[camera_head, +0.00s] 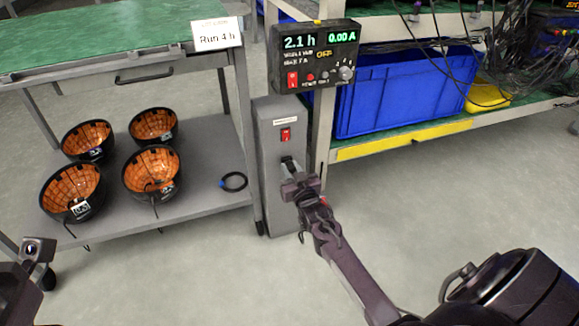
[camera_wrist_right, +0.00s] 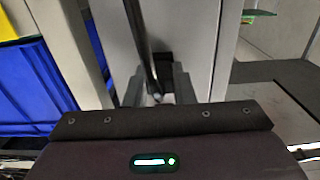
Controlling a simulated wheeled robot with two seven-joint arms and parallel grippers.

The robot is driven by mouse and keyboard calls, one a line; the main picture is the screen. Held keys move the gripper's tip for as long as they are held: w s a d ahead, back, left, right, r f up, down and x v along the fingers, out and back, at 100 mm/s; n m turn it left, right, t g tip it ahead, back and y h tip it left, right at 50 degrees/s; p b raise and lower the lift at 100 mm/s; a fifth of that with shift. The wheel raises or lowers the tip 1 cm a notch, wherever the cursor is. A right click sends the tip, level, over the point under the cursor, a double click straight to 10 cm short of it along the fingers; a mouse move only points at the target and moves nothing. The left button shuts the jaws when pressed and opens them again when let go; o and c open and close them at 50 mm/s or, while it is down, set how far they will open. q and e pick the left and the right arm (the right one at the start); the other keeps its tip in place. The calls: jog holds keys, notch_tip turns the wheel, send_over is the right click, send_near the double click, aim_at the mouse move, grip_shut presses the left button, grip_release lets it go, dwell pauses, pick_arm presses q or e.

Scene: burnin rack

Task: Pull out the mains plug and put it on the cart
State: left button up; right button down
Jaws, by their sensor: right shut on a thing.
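The mains plug (camera_head: 289,163) is a small dark shape at the front of the grey power box (camera_head: 268,204), below a red switch. My right gripper (camera_head: 298,184) is shut on it from the front. In the right wrist view its two fingers (camera_wrist_right: 156,88) close around a dark piece against the grey panel, with a dark cable in front. My fingers hide much of the plug, so I cannot tell how deep it sits. The cart (camera_head: 215,150) stands left of the box. A dark part of my left arm shows at the lower left; its jaws are unclear.
A display unit (camera_head: 316,55) sits above the box. A blue bin (camera_head: 400,95) is on the right.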

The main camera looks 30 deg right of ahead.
jog(key=shift+s+r+p, duration=0.1)
jog(key=shift+s+p, duration=0.2)
jog(key=shift+s, duration=0.05)
jog(key=shift+p+v, duration=2.1)
jog(key=shift+v, duration=0.55)
